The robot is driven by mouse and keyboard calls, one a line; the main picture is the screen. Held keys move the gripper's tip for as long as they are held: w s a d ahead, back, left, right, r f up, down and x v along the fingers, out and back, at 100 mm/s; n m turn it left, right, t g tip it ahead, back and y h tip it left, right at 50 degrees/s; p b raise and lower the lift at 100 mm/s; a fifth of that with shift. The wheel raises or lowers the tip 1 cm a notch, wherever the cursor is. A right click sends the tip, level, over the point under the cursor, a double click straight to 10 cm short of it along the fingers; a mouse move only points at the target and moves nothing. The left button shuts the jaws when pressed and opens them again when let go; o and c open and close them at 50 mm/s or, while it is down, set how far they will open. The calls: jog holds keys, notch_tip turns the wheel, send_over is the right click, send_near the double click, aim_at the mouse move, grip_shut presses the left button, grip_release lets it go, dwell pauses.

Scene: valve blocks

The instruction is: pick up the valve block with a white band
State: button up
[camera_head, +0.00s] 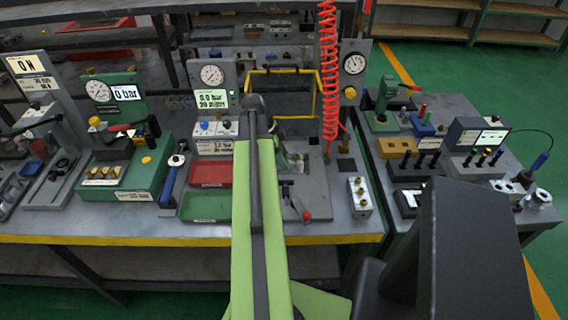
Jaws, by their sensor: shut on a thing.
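My green arm with a dark stripe reaches forward over the bench in the head view, and its upper end stands in front of the back of the bench. My gripper cannot be made out; the arm hides what lies behind it. A pale grey valve block (360,197) with several brass ports stands upright on the right part of the bench, apart from my arm. I cannot make out a white band on it. Another block with brass fittings (103,173) sits on the green test stand at left.
A red tray (211,174) and a green tray (206,207) lie left of my arm. A red-knobbed lever clamp (295,206) stands right of it. A red coiled hose (329,80) hangs behind. A side bench (455,110) at right holds tools and a display.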

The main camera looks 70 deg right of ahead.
grip_shut()
jog(key=shift+r, duration=0.1)
